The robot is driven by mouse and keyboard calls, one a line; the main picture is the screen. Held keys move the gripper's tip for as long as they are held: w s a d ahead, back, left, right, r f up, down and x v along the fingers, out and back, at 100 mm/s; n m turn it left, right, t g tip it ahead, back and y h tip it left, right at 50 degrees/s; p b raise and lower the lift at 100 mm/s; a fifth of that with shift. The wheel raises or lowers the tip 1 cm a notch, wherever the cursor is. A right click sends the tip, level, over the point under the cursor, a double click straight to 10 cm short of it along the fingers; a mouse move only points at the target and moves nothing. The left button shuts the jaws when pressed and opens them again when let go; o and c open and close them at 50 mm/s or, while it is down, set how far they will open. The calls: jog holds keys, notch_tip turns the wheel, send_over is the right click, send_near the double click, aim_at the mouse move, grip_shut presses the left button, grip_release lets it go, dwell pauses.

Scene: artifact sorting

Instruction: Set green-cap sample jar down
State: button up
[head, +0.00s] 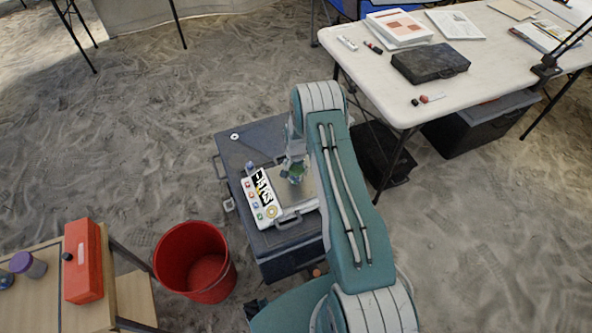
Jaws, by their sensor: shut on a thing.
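The green-cap sample jar (297,171) is small in the head view and partly covered by my gripper (293,164). My gripper is shut on it, pointing down over the right part of a light tray (309,186). The tray lies on top of a dark grey case (262,137). I cannot tell whether the jar's base touches the tray. A white card with black marks and coloured dots (262,196) covers the tray's left part.
A small bluish bottle (249,167) stands by the card. A red bucket (195,262) stands left of the case. A wooden table (100,318) at lower left holds a red box (83,262) and a purple-lid jar (28,265). A white table (480,62) stands at upper right.

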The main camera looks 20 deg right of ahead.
jog(key=shift+d+f, duration=0.1)
jog(key=shift+f, duration=0.2)
jog(key=o, duration=0.9)
jog(key=shift+f, duration=0.1)
jog(key=shift+o, duration=0.2)
